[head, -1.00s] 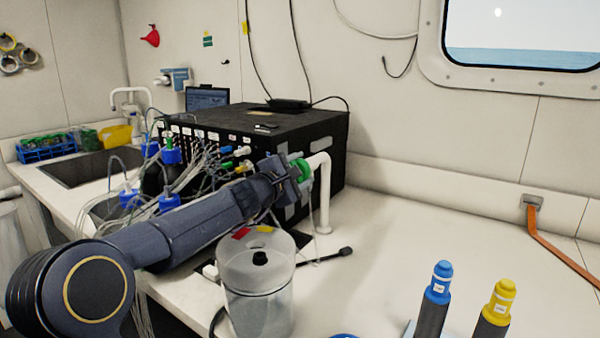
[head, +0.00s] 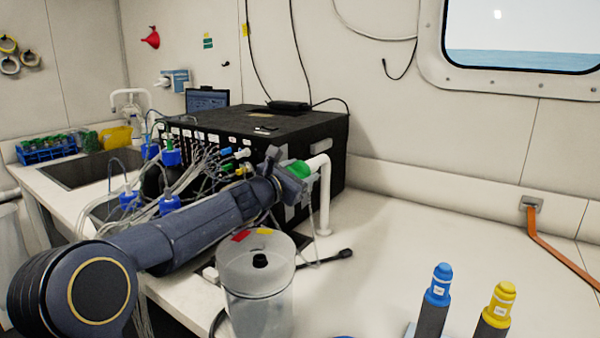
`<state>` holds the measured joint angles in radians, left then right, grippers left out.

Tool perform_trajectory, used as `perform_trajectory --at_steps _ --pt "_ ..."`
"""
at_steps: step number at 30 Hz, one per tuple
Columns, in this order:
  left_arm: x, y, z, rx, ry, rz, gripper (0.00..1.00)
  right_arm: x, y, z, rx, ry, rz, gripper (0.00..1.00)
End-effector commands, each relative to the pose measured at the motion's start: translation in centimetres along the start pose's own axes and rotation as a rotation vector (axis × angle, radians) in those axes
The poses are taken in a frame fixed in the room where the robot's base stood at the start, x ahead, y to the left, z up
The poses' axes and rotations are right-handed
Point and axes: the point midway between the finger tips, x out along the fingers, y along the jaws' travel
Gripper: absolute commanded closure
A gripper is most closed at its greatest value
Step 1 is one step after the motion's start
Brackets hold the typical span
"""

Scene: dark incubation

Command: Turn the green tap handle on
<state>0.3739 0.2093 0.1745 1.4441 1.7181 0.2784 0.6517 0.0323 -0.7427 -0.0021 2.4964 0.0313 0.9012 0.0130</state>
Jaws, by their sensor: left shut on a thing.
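The green tap handle (head: 299,169) sits at the end of a white tap pipe (head: 325,190) that stands on the counter in front of the black box. My left gripper (head: 290,178) reaches it from the left and is shut on the handle, with its jaws tilted. The jaws hide part of the handle. My right gripper is not in view.
A clear lidded container (head: 257,285) stands just below my left arm. Blue-capped bottles and many tubes crowd the area behind the arm, before the black box (head: 240,130). Blue (head: 437,284) and yellow (head: 497,305) capped tools stand front right.

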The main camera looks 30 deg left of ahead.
Motion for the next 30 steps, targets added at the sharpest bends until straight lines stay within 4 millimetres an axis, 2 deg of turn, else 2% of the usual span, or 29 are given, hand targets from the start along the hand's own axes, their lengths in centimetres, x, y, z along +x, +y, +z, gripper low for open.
perform_trajectory --at_steps 16,17,21,30 --pt "0.01 -0.08 -0.20 -0.024 0.003 -0.001 0.72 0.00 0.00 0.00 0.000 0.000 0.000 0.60" --pt "0.01 -0.08 -0.19 -0.024 0.003 -0.002 0.45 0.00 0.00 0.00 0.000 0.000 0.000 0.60" --pt "0.01 -0.06 -0.15 -0.024 0.002 -0.001 0.27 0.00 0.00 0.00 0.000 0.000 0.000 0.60" --pt "-0.18 -0.01 -0.06 -0.023 0.001 0.000 0.27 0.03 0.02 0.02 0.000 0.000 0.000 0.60"
